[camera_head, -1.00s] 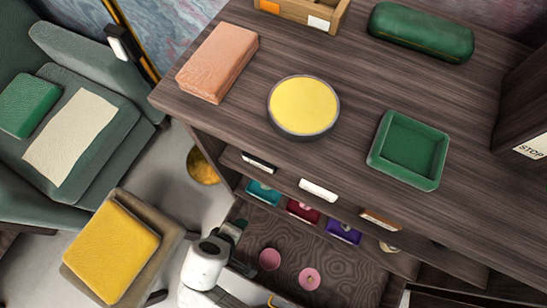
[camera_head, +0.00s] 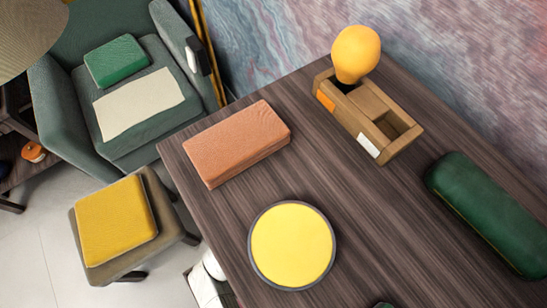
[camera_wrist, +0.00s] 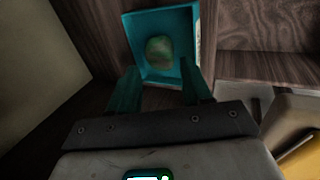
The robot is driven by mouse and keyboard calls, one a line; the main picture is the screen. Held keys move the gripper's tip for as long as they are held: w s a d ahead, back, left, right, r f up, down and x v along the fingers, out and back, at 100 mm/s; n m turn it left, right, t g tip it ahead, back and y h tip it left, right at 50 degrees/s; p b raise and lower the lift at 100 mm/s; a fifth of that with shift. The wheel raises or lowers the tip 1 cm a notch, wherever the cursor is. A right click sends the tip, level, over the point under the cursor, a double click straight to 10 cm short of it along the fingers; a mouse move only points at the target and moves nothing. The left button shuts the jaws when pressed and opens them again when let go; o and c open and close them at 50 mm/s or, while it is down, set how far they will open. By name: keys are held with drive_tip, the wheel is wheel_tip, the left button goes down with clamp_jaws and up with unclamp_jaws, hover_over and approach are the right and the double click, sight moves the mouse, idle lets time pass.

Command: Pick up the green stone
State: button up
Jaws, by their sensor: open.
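The green stone (camera_wrist: 159,50), a mottled green and brownish lump, lies in a small teal open box (camera_wrist: 183,73) at the top middle of the wrist view. My gripper (camera_wrist: 161,88) is open, its two teal fingers apart at the near side of the box, with nothing between them. The stone is just beyond the fingertips, and I cannot tell the height of the fingers over it. In the head view the stone and the gripper are out of frame.
Wood panels (camera_wrist: 265,30) flank the box. The desk top (camera_head: 370,240) holds an orange-brown block (camera_head: 237,143), a yellow round pad (camera_head: 292,245), a wooden holder (camera_head: 385,128) with a yellow bulb-shaped object (camera_head: 356,54), and a green case (camera_head: 490,212). A yellow-cushioned stool (camera_head: 117,220) stands left.

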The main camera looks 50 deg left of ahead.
drive_tip(key=x, duration=0.4)
drive_tip(key=shift+w+f+b, duration=0.15)
drive_tip(key=shift+b, duration=0.25)
drive_tip(key=shift+c, duration=0.5)
drive_tip(key=c, duration=0.7)
drive_tip(key=shift+o, duration=0.2)
